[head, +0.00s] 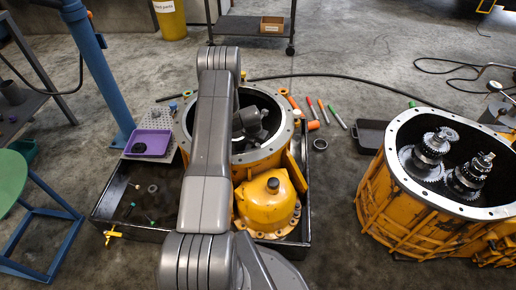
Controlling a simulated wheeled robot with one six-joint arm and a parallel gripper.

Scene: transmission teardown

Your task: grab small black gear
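I cannot tell for sure which thing is the small black gear. A small dark ring (320,144) lies on the floor right of the orange housing. Another small dark round part (153,188) lies in the black drip tray, and a dark part (139,148) sits in the purple bin. My arm stretches up the middle of the head view and covers part of the orange housing (273,157). A grey-black shape inside the housing's opening may be my wrist or gripper. I cannot make out any fingertips or what they hold.
The black drip tray (112,205) lies under the housing, with a yellow dome cover (268,204) at its right. The purple bin (162,139) stands on a perforated plate. A second orange housing (378,198) with gears stands right. Several colored-handled tools and a black pan (368,134) lie between the housings.

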